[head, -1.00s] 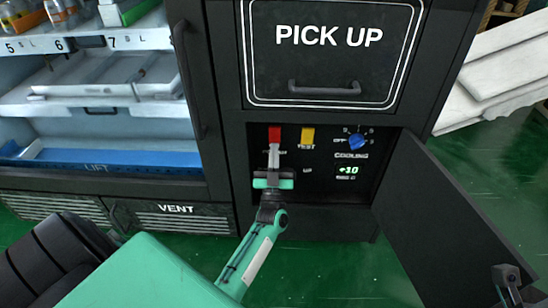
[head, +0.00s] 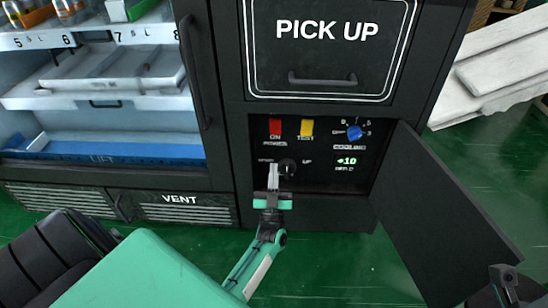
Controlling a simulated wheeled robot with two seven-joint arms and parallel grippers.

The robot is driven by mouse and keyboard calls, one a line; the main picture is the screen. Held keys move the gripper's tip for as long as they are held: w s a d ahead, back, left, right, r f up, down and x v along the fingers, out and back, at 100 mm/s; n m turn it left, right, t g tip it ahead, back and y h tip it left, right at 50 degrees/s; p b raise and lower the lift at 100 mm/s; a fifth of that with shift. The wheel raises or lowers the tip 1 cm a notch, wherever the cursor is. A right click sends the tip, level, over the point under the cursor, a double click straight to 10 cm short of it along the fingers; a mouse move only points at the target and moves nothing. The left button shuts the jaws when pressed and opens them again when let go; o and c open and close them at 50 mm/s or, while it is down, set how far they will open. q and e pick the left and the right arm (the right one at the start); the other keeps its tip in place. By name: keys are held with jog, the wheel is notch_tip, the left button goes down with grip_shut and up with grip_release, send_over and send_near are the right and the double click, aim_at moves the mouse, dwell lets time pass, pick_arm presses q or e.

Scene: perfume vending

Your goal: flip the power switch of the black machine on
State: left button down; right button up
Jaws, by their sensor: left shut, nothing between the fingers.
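The black machine (head: 222,150) has an open control recess below its PICK UP hatch. My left gripper (head: 273,176) is shut and empty. Its fingertips point up below the red switch, apart from it in the picture, beside a small black knob (head: 287,167). At the lower right corner, part of my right gripper (head: 505,282) shows dark and cut off; its fingers are unclear.
A yellow TEST switch (head: 307,127), a blue COOLING dial (head: 355,132) and a green display (head: 347,161) reading +10 share the panel. The recess door (head: 440,215) stands open at the right. A glass-fronted shelf unit with a blue LIFT tray (head: 125,150) is at the left.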

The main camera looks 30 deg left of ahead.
pick_arm(q)
jog(key=shift+w+f+v, duration=0.15)
jog(key=shift+f+v, duration=0.05)
jog(key=shift+v, duration=0.9)
jog(key=shift+w+f+v, duration=0.15)
jog(key=shift+v, duration=0.95)
jog(key=shift+a, duration=0.1)
